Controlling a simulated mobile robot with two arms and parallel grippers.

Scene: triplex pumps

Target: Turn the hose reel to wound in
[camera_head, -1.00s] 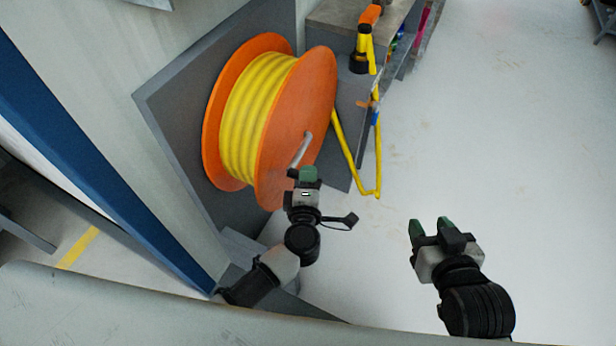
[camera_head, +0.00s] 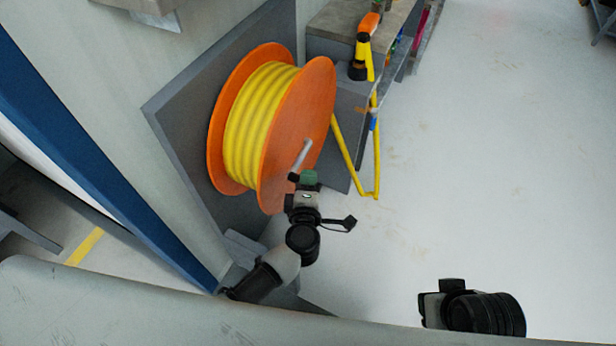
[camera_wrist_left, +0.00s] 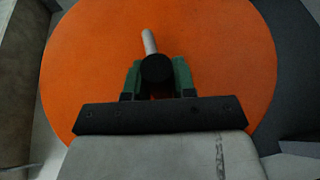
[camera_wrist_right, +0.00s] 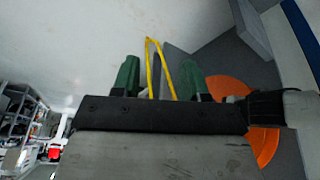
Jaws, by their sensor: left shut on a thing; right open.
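The hose reel (camera_head: 298,128) has orange side discs and yellow hose (camera_head: 258,125) wound on its drum, and it is mounted at a grey panel. A metal crank arm (camera_head: 301,155) stands out from its near disc. My left gripper (camera_head: 305,178) is at the end of that crank. In the left wrist view my left gripper (camera_wrist_left: 158,78) is shut on the black crank knob (camera_wrist_left: 157,69), with the orange disc behind. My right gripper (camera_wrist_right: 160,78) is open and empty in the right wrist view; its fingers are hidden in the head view.
A yellow hose length (camera_head: 359,188) hangs in a loop right of the reel. A blue post (camera_head: 110,165) is at the left. The pale floor (camera_head: 480,160) to the right is clear.

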